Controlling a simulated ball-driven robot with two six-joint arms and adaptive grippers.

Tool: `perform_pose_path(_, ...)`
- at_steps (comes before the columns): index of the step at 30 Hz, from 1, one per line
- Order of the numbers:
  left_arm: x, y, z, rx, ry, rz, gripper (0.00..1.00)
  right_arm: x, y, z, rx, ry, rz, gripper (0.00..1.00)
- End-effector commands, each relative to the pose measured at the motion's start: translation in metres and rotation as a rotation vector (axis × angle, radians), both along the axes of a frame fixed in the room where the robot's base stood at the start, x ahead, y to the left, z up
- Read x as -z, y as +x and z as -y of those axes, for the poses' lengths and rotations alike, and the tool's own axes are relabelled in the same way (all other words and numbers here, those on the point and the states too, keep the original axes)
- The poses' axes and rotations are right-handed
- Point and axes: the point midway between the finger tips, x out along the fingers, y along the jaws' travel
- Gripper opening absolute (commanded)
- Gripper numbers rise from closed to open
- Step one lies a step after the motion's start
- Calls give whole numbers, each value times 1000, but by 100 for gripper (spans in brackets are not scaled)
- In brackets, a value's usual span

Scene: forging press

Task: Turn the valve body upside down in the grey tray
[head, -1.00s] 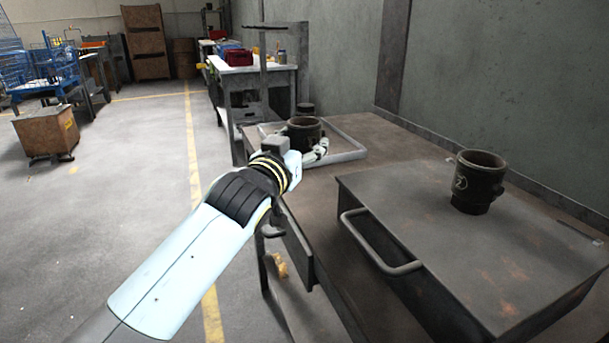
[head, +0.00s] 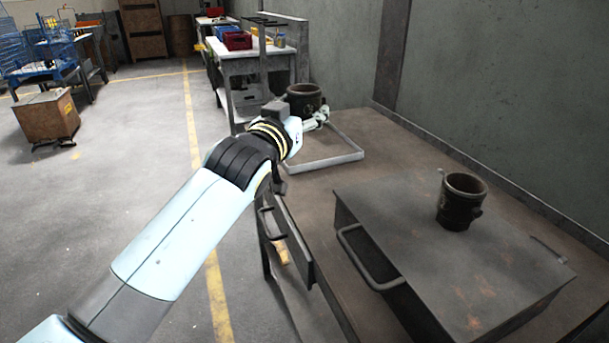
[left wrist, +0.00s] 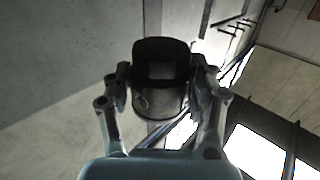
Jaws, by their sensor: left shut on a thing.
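My left gripper (head: 307,119) is shut on a dark, hollow, cylindrical valve body (head: 304,98). The valve body is held above the far part of the grey tray (head: 340,162), with its open rim upward in the head view. In the left wrist view the valve body (left wrist: 158,98) sits between the two fingers, which press on its opposite sides. The arm and gripper hide the tray's left part and some of the valve body's lower side. My right gripper is in neither view now.
A second dark valve body (head: 461,203) stands upright on a metal drawer box (head: 430,262) with a handle at the right. Bare tabletop (head: 400,150) lies between box and tray. A wall runs along the table's right side. A white bench (head: 262,60) stands behind.

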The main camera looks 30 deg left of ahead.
Motion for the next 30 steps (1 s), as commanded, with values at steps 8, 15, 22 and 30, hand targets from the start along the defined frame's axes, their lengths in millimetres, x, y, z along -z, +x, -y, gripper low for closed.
perform_pose_path(8,-1,0,0,0,30,-2,22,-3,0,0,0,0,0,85)
perform_pose_path(15,-5,0,0,0,459,-42,22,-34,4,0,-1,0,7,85)
perform_pose_path(22,-1,0,0,-1,785,-69,22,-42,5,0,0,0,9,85)
perform_pose_path(30,0,0,0,-1,829,-73,22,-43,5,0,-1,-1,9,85)
